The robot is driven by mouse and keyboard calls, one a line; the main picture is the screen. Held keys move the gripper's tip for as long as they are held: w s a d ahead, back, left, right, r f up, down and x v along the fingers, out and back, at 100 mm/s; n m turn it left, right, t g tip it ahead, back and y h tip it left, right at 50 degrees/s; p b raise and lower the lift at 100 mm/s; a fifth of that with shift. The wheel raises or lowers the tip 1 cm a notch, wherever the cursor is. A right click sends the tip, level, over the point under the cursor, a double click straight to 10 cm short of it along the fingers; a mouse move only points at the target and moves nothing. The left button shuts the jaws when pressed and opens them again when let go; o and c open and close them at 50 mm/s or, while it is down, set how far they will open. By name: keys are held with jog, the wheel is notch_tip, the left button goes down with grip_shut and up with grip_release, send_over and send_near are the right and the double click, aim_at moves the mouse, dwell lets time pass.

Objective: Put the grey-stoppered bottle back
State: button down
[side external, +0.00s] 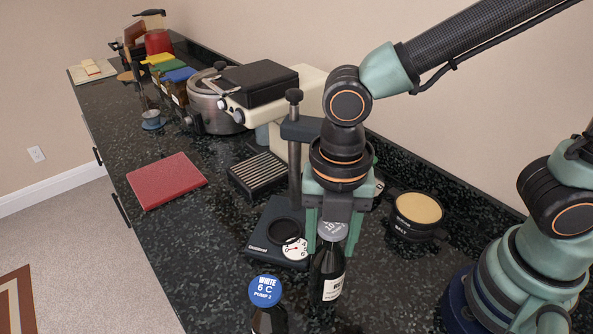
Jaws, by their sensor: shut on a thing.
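My gripper (332,236) points down and is shut on the grey-stoppered bottle (327,270), with one finger on each side of its grey top. The bottle is dark with a white label and hangs or stands nearly upright. I cannot tell whether its base touches the counter. A second dark bottle (268,321) with a blue cap lettered "WHITE 6 C PUMP 2" stands to its left and nearer the camera, its lower part cut off by the picture edge.
A black stand with a dial (294,249) and a post is just behind the held bottle. A round tan-topped container (418,208) is at right. An espresso-like machine (262,85), metal pot (212,105) and red mat (167,181) lie further back. Counter left of the stand is clear.

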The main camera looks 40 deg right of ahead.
jog(key=shift+f, duration=1.9)
jog(key=shift+c, duration=1.4)
grip_release()
